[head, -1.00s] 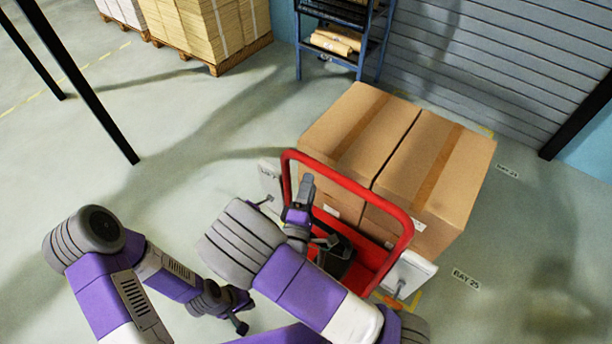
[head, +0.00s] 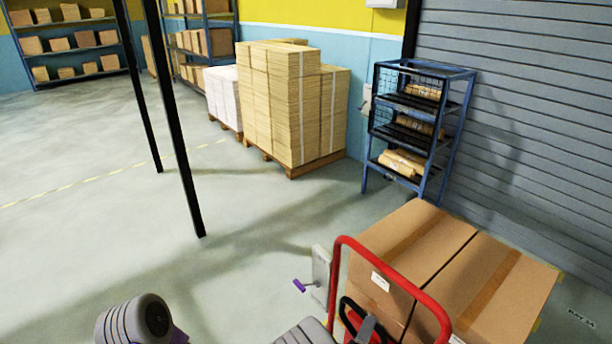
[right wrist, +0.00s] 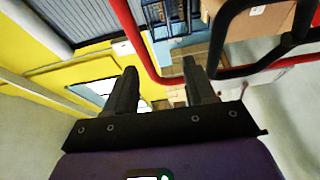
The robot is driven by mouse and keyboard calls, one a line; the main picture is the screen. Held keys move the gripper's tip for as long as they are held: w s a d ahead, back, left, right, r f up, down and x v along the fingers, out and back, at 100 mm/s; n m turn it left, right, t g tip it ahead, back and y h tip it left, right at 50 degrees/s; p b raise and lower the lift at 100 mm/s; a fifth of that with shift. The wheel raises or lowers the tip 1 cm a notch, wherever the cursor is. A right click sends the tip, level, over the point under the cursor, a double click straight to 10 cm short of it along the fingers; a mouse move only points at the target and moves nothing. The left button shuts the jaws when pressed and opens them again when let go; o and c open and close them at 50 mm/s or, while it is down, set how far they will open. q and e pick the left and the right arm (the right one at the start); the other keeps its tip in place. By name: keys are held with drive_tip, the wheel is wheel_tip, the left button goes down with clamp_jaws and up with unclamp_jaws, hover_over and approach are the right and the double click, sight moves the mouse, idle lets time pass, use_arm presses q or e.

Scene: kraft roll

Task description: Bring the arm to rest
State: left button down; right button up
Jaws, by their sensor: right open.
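My right gripper (right wrist: 160,68) is open in the right wrist view, its two dark fingers apart with nothing visible between them. In the head view only a small grey part of it (head: 367,327) shows at the bottom edge, beside the red tubular frame (head: 392,268). A black loop handle (right wrist: 222,40) is close to the right finger in the wrist view; I cannot tell whether they touch. The rounded grey joint of my left arm (head: 140,322) shows at the bottom left. My left gripper is out of the head view.
Large cardboard boxes (head: 480,285) stand just beyond the red frame. A white panel with a purple knob (head: 320,275) is at its left. A blue wire rack (head: 418,125) and strapped stacks (head: 290,105) stand behind. Black posts (head: 180,140) rise at left. The left floor is mostly clear.

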drive_tip(key=s+f+m+g+y+b, duration=0.1)
drive_tip(key=s+f+m+g+y, duration=0.2)
drive_tip(key=f, duration=0.7)
drive_tip(key=s+f+m+g+y+b, duration=0.1)
drive_tip(key=f+m+g+y, duration=0.3)
drive_tip(key=f, duration=0.6)
use_arm(q)
drive_tip(key=f+b, duration=0.1)
drive_tip(key=f, duration=0.1)
drive_tip(key=w+f, duration=0.1)
drive_tip(key=f, duration=0.1)
drive_tip(key=shift+w+f+b, duration=0.15)
drive_tip(key=shift+w+b, duration=0.05)
drive_tip(key=shift+b, duration=0.2)
use_arm(e)
drive_tip(key=s+a+f+m+g+y, duration=0.2)
drive_tip(key=s+f+m+g+y, duration=0.1)
drive_tip(key=s, duration=0.3)
drive_tip(key=s+a+f+m+g+y, duration=0.3)
drive_tip(key=s+m+g, duration=0.1)
drive_tip(key=s+g, duration=0.1)
drive_tip(key=shift+s+f, duration=0.4)
drive_tip(key=shift+s, duration=0.1)
